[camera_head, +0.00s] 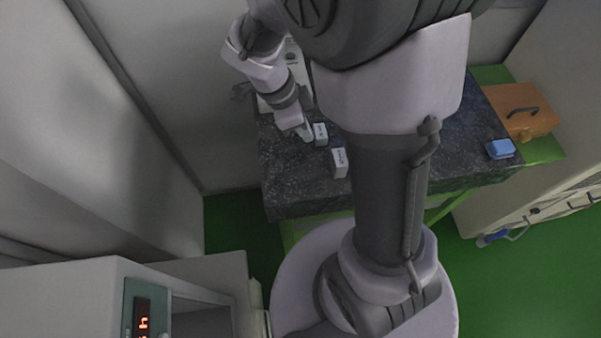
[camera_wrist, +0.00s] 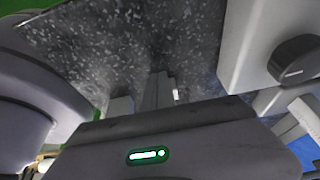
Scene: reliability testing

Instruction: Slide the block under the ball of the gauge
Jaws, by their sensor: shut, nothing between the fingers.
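Two small pale blocks stand on the dark speckled stone table. The nearer block (camera_head: 340,162) is apart from my gripper; the smaller block (camera_head: 320,133) is just right of my fingertips. My gripper (camera_head: 306,133) points down at the table, shut and empty; I cannot tell whether it touches the smaller block. In the wrist view my gripper's grey fingers (camera_wrist: 158,90) show against the stone. A pale upright device, seemingly the gauge (camera_head: 293,62), stands behind my wrist, mostly hidden. In the wrist view a pale body with a dark knob (camera_wrist: 295,60) may be part of it. The gauge's ball is not discernible.
The stone table (camera_head: 290,188) has bare room at its front left. A blue item (camera_head: 500,149) lies at its right end. An orange-brown case (camera_head: 520,108) stands beyond. A wall is close behind and left. My arm hides the table's middle.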

